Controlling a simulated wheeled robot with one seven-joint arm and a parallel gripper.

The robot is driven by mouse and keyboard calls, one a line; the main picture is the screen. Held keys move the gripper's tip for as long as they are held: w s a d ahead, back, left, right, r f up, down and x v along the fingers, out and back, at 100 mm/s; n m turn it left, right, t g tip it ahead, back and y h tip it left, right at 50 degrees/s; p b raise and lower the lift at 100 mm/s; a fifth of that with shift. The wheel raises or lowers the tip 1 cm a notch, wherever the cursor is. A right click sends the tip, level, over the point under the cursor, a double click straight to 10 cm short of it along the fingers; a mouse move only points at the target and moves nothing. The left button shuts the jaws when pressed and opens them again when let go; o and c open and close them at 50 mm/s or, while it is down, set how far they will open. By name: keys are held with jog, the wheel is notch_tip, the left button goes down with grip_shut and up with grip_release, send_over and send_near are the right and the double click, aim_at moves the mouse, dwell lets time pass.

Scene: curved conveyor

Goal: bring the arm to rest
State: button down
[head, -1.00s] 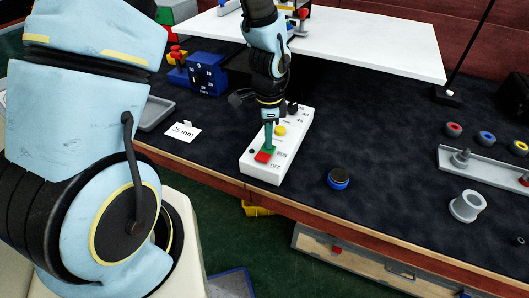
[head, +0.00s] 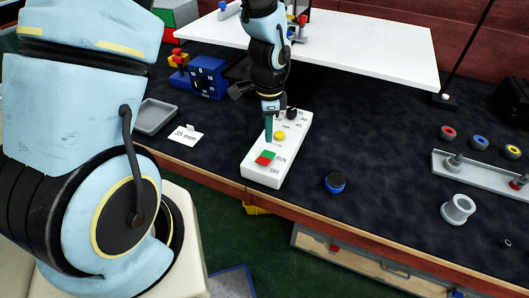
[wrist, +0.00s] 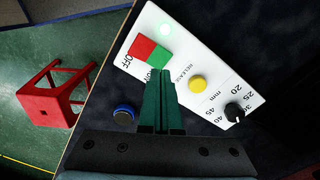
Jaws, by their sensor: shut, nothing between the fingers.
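My gripper (head: 268,140) is shut and empty, with its green fingers pointing down just above the white control box. The control box (head: 262,176) lies on the dark bench top near its front edge. It carries a red and green rocker switch marked OFF and RUN, a yellow button (head: 280,135) and a black knob (head: 292,113). In the wrist view, the shut fingertips (wrist: 164,72) end beside the rocker switch (wrist: 148,52), and a pale green light glows near it. Whether the tips touch the box cannot be told.
A blue-rimmed black disc (head: 335,183) lies right of the box. A grey tray (head: 156,116), a 35 mm card (head: 183,135) and a blue device (head: 209,77) are left. A white raised board (head: 370,45) stands behind. A red stool (wrist: 62,95) is on the floor.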

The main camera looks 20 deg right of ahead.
notch_tip(320, 180, up, 2)
jog(key=shift+p, duration=0.6)
